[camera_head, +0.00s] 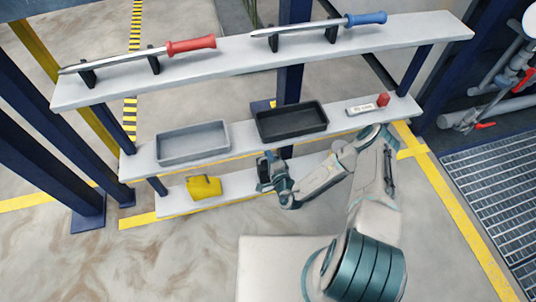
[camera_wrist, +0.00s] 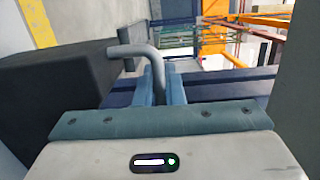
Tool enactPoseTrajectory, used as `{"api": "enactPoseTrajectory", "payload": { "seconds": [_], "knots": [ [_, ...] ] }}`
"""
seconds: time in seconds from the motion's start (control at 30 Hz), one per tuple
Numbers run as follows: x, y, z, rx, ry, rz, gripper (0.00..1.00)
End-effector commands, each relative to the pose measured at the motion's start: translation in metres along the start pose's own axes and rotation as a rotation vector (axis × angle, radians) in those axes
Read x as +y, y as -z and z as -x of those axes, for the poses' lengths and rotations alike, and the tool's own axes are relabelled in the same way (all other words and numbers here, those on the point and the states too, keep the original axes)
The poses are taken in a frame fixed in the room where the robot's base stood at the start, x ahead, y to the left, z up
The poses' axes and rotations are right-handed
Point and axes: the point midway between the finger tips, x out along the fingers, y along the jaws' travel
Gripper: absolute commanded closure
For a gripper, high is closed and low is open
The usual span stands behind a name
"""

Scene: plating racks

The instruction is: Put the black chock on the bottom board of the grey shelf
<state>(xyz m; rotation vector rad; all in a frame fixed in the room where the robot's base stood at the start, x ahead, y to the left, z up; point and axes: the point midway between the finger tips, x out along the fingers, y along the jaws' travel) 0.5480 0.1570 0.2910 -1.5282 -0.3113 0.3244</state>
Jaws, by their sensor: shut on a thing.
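The black chock (camera_wrist: 62,88) fills the left of the wrist view, with its bent grey handle (camera_wrist: 132,50) between the fingers of my gripper (camera_wrist: 160,86). In the head view the chock (camera_head: 263,170) shows as a small dark shape beside my gripper (camera_head: 272,160), partly hidden by it. My gripper is shut on the handle. The chock appears at the front of the grey shelf, near the bottom board (camera_head: 236,188); I cannot tell whether it touches the board. A yellow chock (camera_head: 203,187) stands on that board, to the left.
The middle board (camera_head: 240,137) holds a grey tray (camera_head: 193,142), a black tray (camera_head: 291,121), a small labelled item (camera_head: 361,108) and a red cube (camera_head: 383,99). Two long tools with red (camera_head: 190,45) and blue (camera_head: 367,18) handles rest on the top board. Dark blue posts flank the shelf.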

Motion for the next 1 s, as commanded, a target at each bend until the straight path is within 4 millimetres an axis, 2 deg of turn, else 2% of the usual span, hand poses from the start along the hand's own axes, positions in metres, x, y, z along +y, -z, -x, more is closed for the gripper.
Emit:
{"api": "enactPoseTrajectory", "payload": {
  "seconds": [0.23, 0.27, 0.3, 0.33, 0.67, 0.83, 1.0],
  "knots": [
    [0.002, 0.0, 0.0, 0.0, 0.002, -0.001, 1.0],
    [0.003, 0.0, 0.0, 0.0, 0.0, -0.001, 0.83],
    [0.003, 0.0, 0.0, 0.0, 0.0, -0.001, 0.72],
    [0.003, 0.0, 0.0, 0.0, 0.0, -0.001, 0.7],
    [-0.002, 0.0, 0.0, 0.0, 0.001, 0.0, 0.7],
    [-0.003, 0.0, 0.025, 0.001, -0.004, -0.002, 0.7],
    [-0.003, -0.001, 0.062, 0.0, -0.004, -0.002, 0.7]
  ]
}}
